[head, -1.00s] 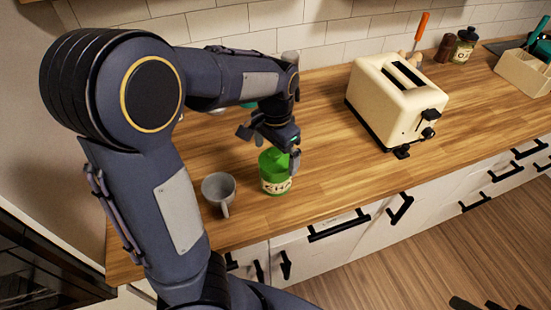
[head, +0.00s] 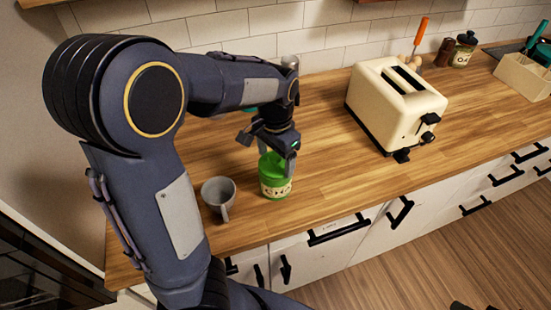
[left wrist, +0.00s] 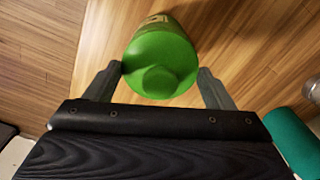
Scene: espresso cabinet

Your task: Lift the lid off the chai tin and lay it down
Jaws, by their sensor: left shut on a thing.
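The chai tin (head: 276,189) stands upright on the wooden counter, with a pale label and a bright green lid (head: 272,163). In the left wrist view the round green lid (left wrist: 160,60), with a raised knob, fills the gap between my fingers. My left gripper (head: 276,160) comes down from above and is shut on the lid; its fingers (left wrist: 160,77) touch opposite sides. The lid still sits on the tin, as far as I can see. Much of the tin's body is hidden below the lid in the wrist view. My right gripper is not in view.
A grey cup (head: 217,193) stands close to the left of the tin. A cream toaster (head: 398,100) stands to the right. Bare counter (head: 335,165) lies between tin and toaster. The counter's front edge is close to the tin. A teal object (left wrist: 292,140) shows in the wrist view.

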